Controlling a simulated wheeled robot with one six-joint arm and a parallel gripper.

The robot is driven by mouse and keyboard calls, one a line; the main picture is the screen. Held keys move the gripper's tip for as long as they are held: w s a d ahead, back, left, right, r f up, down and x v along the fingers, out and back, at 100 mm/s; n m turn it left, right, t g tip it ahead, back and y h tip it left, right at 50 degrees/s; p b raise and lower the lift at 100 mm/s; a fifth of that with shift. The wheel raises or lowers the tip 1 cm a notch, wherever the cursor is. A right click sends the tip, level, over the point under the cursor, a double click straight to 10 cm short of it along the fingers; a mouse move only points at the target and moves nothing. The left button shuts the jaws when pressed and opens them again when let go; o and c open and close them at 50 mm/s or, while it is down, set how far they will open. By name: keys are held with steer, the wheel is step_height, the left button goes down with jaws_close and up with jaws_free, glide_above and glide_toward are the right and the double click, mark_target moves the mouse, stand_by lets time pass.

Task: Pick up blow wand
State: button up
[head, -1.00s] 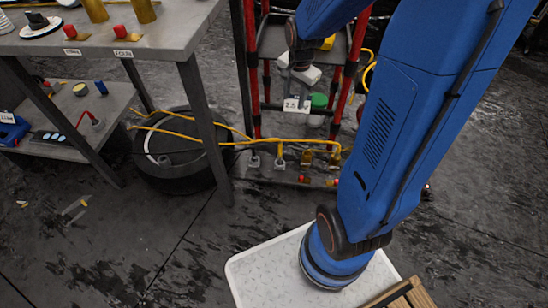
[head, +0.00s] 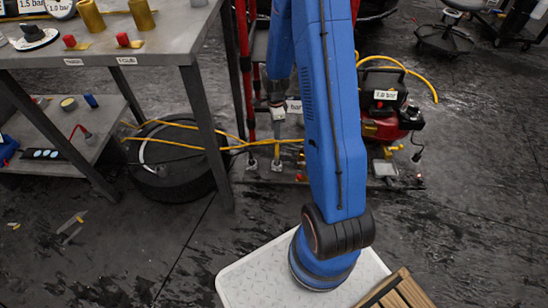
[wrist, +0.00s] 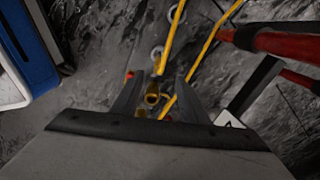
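I cannot single out the blow wand for certain. Yellow hoses (head: 180,139) run from the dark round drum to a low row of fittings (head: 290,165) on the floor under the red frame. In the wrist view a yellow hose (wrist: 173,40) leads down toward a brass fitting (wrist: 152,98), which shows between my fingers. My gripper (wrist: 160,76) is open, its two dark fingers apart with nothing clearly held. In the head view my gripper (head: 277,118) hangs in front of the red frame, above the fittings, its fingertips small and partly lost against the background.
A grey table (head: 185,40) with brass cylinders stands at the left, a lower shelf (head: 70,150) beneath it. A dark round drum (head: 165,180) sits beside its leg. Red posts (head: 246,60) stand near my gripper. A red compressor (head: 385,122) is at the right.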

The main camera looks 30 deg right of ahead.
mark_target(277, 154)
step_height(277, 154, down, 12)
steer(key=shift+f, duration=0.1)
steer(key=shift+s+d+f, duration=0.15)
steer(key=shift+d+f, duration=0.05)
steer(key=shift+f, duration=0.8)
steer(key=shift+s+d+f, duration=0.1)
steer(key=shift+d+f, duration=0.1)
steer(key=shift+f, duration=1.45)
jaws_close()
